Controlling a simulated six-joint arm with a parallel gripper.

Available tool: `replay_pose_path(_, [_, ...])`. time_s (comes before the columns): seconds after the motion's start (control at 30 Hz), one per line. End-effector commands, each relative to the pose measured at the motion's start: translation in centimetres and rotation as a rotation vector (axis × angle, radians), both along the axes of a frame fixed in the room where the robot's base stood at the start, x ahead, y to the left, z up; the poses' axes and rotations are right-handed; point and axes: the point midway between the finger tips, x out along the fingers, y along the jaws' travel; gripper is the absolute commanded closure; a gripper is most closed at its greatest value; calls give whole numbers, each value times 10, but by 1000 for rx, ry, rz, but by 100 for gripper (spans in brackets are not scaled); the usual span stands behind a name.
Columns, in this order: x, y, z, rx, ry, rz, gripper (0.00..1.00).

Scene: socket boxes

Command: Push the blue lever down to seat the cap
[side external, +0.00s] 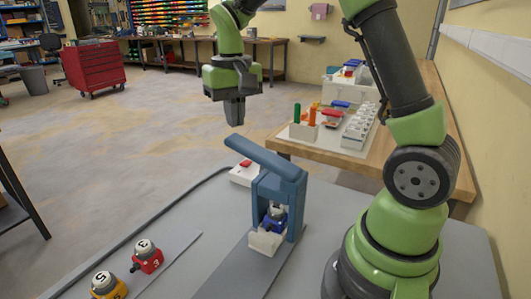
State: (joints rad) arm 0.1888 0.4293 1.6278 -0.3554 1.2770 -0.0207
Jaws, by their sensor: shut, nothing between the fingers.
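The blue lever (262,159) belongs to a blue press frame (292,205) on the grey table. The lever is raised and slopes up toward the left. Under the frame, a white socket box (265,242) holds a blue part with a grey top (276,215), which looks like the cap; how deep it sits I cannot tell. My gripper (235,122) points down with its fingers closed and empty. It appears above the lever's raised left end, apart from it; the exact depth between them is unclear.
A white box with a red top (245,173) sits behind the press. A wooden bench (440,125) with parts stands behind. The table's left middle is clear.

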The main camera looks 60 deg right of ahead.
Motion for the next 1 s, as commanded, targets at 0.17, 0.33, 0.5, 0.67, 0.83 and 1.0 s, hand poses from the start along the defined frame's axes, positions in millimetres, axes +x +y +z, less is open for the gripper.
replay_pose_path(0.17, [0,0,0,0,0,0,100])
replay_pose_path(0.33, [0,0,-1,0,1,0,100])
replay_pose_path(0.5, [0,0,-6,0,1,1,100])
replay_pose_path(0.67, [0,0,-10,0,2,1,100])
replay_pose_path(0.83, [0,0,-15,0,1,0,100])
replay_pose_path(1.0, [0,0,-21,0,2,0,100])
